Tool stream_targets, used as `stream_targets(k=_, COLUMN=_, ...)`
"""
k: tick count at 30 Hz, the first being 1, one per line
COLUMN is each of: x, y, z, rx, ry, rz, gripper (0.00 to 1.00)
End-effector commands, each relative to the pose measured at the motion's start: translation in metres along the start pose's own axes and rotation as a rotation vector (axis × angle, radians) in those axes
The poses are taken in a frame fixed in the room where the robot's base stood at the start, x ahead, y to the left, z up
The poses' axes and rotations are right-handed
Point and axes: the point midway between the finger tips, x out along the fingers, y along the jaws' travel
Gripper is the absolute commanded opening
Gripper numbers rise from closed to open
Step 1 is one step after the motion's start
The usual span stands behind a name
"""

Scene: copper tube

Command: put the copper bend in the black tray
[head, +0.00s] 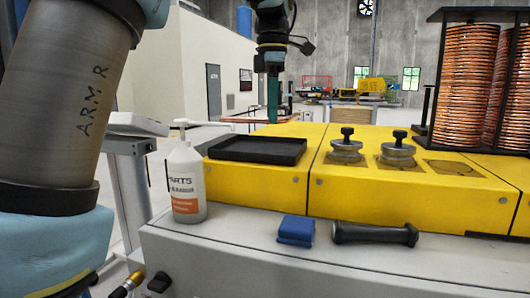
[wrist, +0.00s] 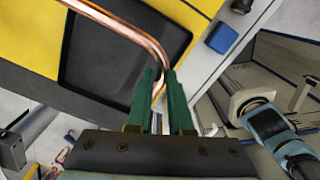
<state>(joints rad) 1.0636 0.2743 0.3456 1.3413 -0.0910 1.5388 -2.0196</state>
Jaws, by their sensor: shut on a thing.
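The copper bend (wrist: 125,28) is a bent, shiny copper tube held between the green fingers of my gripper (wrist: 163,100). In the wrist view it runs from the fingers up and left, across the view of the black tray (wrist: 105,65). In the head view my gripper (head: 272,112) points down just beyond the tray's far edge, and the bend (head: 240,119) shows as a thin reddish bar above that edge. The shallow tray (head: 258,150) sits empty on the yellow bench top. The gripped part of the bend is partly hidden by the fingers.
A white bottle (head: 186,182) stands left of the tray. Two metal weights with black knobs (head: 397,152) sit to its right, before a rack of copper coils (head: 468,85). A blue block (head: 296,230) and a black handle (head: 375,234) lie on the front ledge.

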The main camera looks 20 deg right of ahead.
Motion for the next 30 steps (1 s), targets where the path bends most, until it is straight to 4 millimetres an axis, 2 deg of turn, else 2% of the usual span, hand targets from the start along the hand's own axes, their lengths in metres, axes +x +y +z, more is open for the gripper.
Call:
stream_targets(k=3, x=0.021, y=-0.001, z=0.0, rx=0.001, ry=0.002, rz=-0.004, gripper=0.0)
stream_targets(k=10, x=0.045, y=-0.001, z=0.0, rx=0.001, ry=0.001, rz=-0.001, gripper=0.0)
stream_targets(k=16, x=0.073, y=-0.001, z=-0.001, rx=0.001, ry=0.002, rz=-0.002, gripper=0.0)
stream_targets(k=19, x=0.08, y=-0.001, z=0.0, rx=0.0, ry=0.001, rz=0.0, gripper=0.0)
stream_targets(k=25, x=0.081, y=-0.001, z=0.0, rx=0.0, ry=0.0, rz=0.001, gripper=0.0)
stream_targets(k=26, x=0.082, y=-0.001, z=0.0, rx=0.0, ry=0.0, rz=0.0, gripper=0.22)
stream_targets(k=28, x=0.081, y=-0.001, z=0.0, rx=0.0, ry=0.0, rz=0.0, gripper=0.3)
stream_targets(k=30, x=0.081, y=-0.001, z=0.0, rx=0.0, ry=0.0, rz=0.0, gripper=0.31)
